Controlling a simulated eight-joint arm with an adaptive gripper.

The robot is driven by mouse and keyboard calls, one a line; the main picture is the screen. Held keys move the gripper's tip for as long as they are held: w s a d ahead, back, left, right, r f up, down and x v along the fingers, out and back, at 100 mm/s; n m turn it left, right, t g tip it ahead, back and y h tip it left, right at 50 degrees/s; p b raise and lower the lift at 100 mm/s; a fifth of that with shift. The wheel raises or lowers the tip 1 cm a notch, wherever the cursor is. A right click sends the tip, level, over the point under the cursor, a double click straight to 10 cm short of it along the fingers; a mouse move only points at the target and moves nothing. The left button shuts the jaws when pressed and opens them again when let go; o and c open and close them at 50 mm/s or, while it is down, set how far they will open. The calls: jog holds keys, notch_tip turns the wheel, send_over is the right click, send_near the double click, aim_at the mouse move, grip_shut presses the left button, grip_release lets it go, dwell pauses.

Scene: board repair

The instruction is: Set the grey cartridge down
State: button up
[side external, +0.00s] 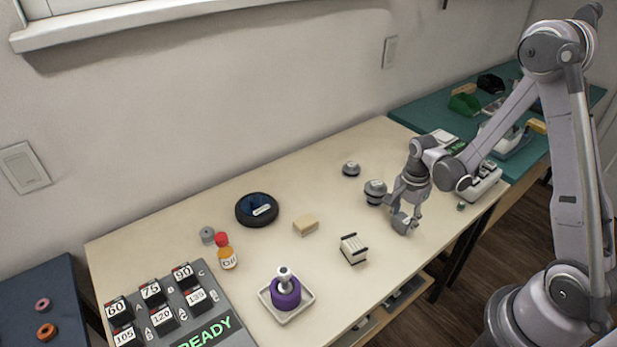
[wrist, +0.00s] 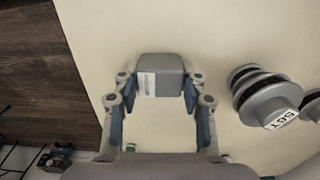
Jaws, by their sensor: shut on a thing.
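My gripper (side external: 408,219) is low over the right part of the pale table in the side view. In the wrist view its two fingers (wrist: 160,88) are shut on the sides of the grey cartridge (wrist: 163,66), a rounded grey block with a small white label. In the side view the cartridge (side external: 401,223) shows only as a small grey shape at the fingertips. It is at or just above the tabletop; I cannot tell whether it touches.
Grey round stacked pieces (side external: 375,191) stand close to my gripper; a labelled one (wrist: 268,97) is right of it in the wrist view. A white ribbed block (side external: 353,248) and tan block (side external: 306,225) lie further left. The table's edge (wrist: 88,75) is left in the wrist view.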

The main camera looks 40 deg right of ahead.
aim_at(404, 218)
jog(key=shift+f, duration=0.15)
jog(key=o, duration=1.1)
notch_tip(404, 218, up, 12)
jog(key=s+a+r+n+t, duration=0.2)
jog(key=a+r+n, duration=0.3)
jog(key=n, duration=0.4)
jog(key=s+a+r+n+t, duration=0.3)
jog(key=a+r+n+t, duration=0.2)
jog(key=n, duration=0.4)
jog(key=shift+s+a+r, duration=0.15)
jog(key=shift+s+a, duration=0.2)
jog(key=shift+a, duration=0.15)
